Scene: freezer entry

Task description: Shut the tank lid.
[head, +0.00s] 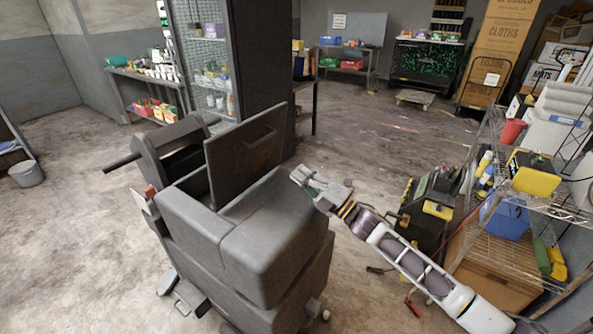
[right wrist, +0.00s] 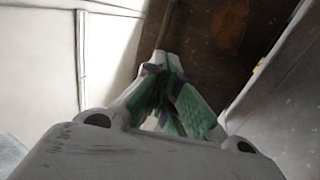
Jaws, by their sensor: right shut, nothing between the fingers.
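The dark grey tank lid (head: 246,152) stands raised, nearly upright, on top of the grey floor-cleaning machine (head: 250,240). It has a recessed slot near its upper edge. My right gripper (head: 300,178) is just to the right of the lid, above the machine's top, and its arm comes in from the lower right. Its fingers are shut and empty. The right wrist view shows the green-padded fingers (right wrist: 168,90) close up. I cannot tell there whether they touch any surface. My left gripper is not in view.
A wire rack (head: 500,205) with boxes and bottles stands on the right. A dark machine with yellow parts (head: 432,205) stands behind my right arm. A dark cabinet (head: 262,75) is behind the lid. The floor at left is open, with a bucket (head: 26,174) at its edge.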

